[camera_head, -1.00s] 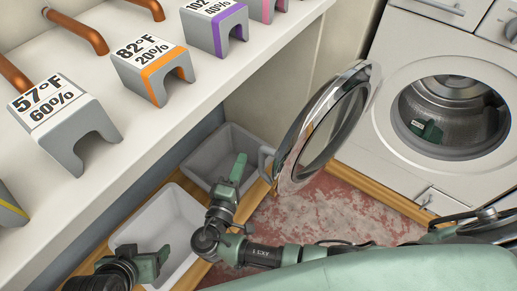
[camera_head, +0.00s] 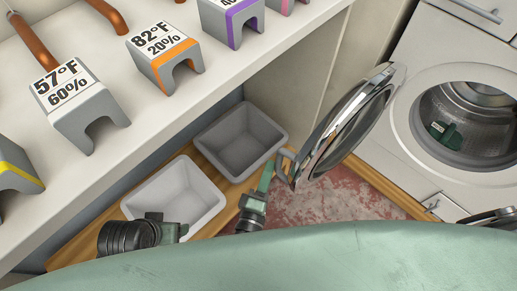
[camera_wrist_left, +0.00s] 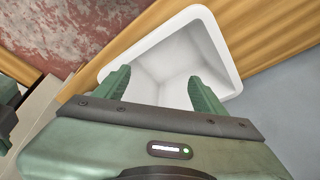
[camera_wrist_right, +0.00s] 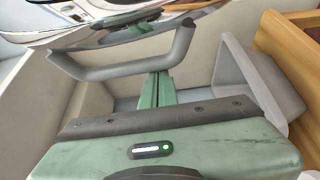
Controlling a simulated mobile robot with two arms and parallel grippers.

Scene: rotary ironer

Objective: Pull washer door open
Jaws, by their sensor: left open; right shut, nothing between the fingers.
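The round chrome-rimmed washer door (camera_head: 347,125) stands swung wide open, away from the washer drum opening (camera_head: 465,122). Its grey handle (camera_head: 284,165) is on the left edge of the door. My right gripper (camera_head: 265,178) is shut and empty close to the handle. In the right wrist view, the shut fingers (camera_wrist_right: 157,90) lie behind or against the handle bar (camera_wrist_right: 130,68); I cannot tell if they touch. My left gripper (camera_head: 165,228) is at the white bin. In the left wrist view, its open fingers (camera_wrist_left: 158,90) have nothing between them.
A grey bin (camera_head: 240,140) and a white bin (camera_head: 172,197) stand on a wooden ledge below the counter (camera_head: 100,185). The counter carries labelled grey blocks (camera_head: 80,110). A dark green item sits in the drum (camera_head: 445,132). Reddish floor (camera_head: 315,207) is bare below the door.

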